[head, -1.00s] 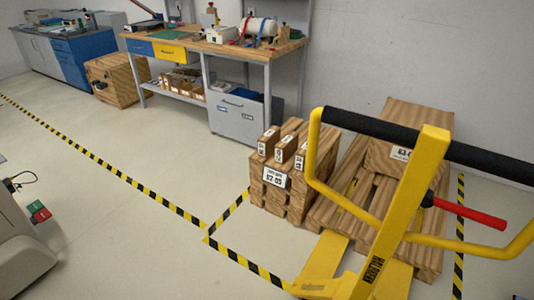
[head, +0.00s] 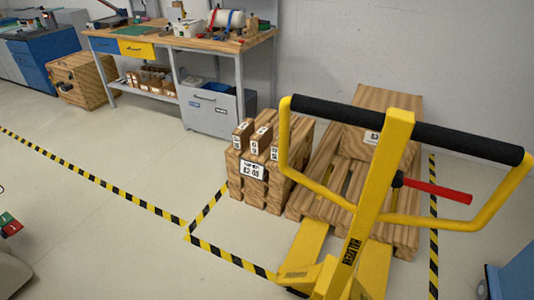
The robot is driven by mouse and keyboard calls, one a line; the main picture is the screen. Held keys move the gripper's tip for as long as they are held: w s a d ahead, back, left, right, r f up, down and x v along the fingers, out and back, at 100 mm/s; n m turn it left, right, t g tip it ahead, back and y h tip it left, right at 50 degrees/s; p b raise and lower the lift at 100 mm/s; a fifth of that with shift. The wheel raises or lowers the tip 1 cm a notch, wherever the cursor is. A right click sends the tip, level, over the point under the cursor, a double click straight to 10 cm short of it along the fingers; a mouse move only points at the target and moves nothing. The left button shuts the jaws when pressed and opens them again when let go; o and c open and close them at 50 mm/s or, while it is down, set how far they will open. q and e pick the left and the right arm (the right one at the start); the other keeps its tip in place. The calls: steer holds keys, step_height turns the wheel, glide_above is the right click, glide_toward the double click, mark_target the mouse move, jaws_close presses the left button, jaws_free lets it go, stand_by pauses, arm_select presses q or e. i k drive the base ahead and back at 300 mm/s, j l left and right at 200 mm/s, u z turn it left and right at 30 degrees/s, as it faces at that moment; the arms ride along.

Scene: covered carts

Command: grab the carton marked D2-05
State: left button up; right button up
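Several wood-grained cartons stand together on the floor left of the pallet jack. Three narrow cartons (head: 259,140) sit side by side on top, each with a small white label that is too small to read. A larger white label (head: 252,169) on the front of the stack (head: 262,187) carries a code I cannot read with certainty, so I cannot tell which carton is D2-05. A big wooden box (head: 384,102) with a partly hidden label sits on the pallet (head: 318,189) behind the jack. Neither of my grippers is in view.
A yellow pallet jack (head: 368,215) with a black handle bar blocks the right foreground. A workbench (head: 205,42) and grey cabinet (head: 213,110) stand behind. Black-and-yellow tape (head: 150,206) marks the floor. A blue object (head: 515,275) is at the lower right. Floor left of the cartons is clear.

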mark_target(260, 139)
steer(key=i+j+z, duration=0.1)
steer(key=j, duration=0.3)
steer(key=i+j+z, duration=0.25)
steer(key=i+j, duration=0.15)
steer(key=j, duration=0.4)
steer(key=i+j+z, duration=0.15)
steer(key=j, duration=0.25)
steer(key=i+j+z, duration=0.1)
steer(key=j, duration=0.3)
